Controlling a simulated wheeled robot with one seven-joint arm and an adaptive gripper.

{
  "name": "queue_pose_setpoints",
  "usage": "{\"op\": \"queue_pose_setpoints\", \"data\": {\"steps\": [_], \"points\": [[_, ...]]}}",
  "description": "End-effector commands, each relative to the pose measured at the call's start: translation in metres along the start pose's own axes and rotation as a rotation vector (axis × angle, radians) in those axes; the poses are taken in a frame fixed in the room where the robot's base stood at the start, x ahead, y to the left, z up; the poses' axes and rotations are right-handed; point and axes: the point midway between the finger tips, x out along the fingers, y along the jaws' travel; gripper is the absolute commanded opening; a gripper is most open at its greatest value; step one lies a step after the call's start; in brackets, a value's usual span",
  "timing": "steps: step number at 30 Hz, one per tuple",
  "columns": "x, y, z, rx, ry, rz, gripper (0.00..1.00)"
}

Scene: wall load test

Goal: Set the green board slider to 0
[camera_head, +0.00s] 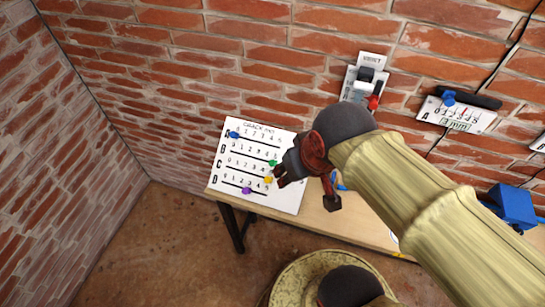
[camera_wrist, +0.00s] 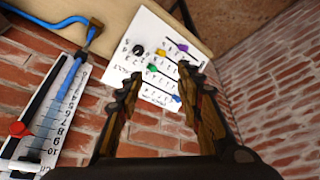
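The white board (camera_head: 285,202) leans against the brick wall, with several lettered scale rows. The green slider (camera_head: 272,163) is near the right, high-number end of the second row. A blue slider (camera_head: 233,134) is near 0 on the top row, a yellow one (camera_head: 267,180) is right on the third, and a purple one (camera_head: 246,190) is mid-row on the bottom. My gripper (camera_head: 306,188) is at the board's right side, partly covering its edge. In the wrist view my gripper (camera_wrist: 160,74) is open and empty, with the green slider (camera_wrist: 152,68) between its fingers in the picture; contact cannot be told.
A wooden table (camera_head: 345,222) stands below. A grey wall device (camera_head: 366,80) with a red knob is above my gripper. A gauge (camera_head: 458,114) hangs at right, and a blue object (camera_head: 512,205) is at far right. A red-pointer scale (camera_wrist: 45,115) with blue cable is left in the wrist view.

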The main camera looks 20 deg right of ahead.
Motion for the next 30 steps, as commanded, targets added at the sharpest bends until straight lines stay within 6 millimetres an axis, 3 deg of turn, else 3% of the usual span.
{"op": "queue_pose_setpoints", "data": {"steps": [5,11,17,26,28,30], "points": [[0.01,0.004,-0.015,0.013,-0.184,0.004,0.36],[0.039,0.009,-0.036,0.069,-0.341,0.014,0.36],[0.082,0.015,-0.054,0.184,-0.459,0.041,0.36],[0.16,0.022,-0.07,0.422,-0.528,0.109,0.36],[0.182,0.023,-0.081,0.502,-0.503,0.126,0.36],[0.19,0.024,-0.101,0.577,-0.45,0.133,0.36]]}}
